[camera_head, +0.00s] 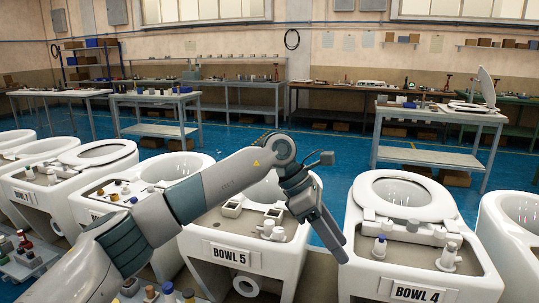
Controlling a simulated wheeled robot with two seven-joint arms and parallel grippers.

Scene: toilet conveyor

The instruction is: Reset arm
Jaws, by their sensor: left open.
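My left arm reaches in from the lower left, across the toilets, and bends down at its wrist. My left gripper (335,240) hangs open between the toilet labelled BOWL 5 (288,268) and the toilet labelled BOWL 4 (375,285). It is seen nearly edge-on, and nothing shows between its fingers. My forearm hides part of BOWL 5's rim. BOWL 4 has a white seat ring (362,194) on top. My right gripper is not in view.
More white toilets stand in the row at left and at the right edge (510,245). Small fittings and bottles (30,250) sit at lower left. A grey workbench (440,115) with an upright lid (486,88) stands behind BOWL 4. Blue floor (330,145) lies open behind the row.

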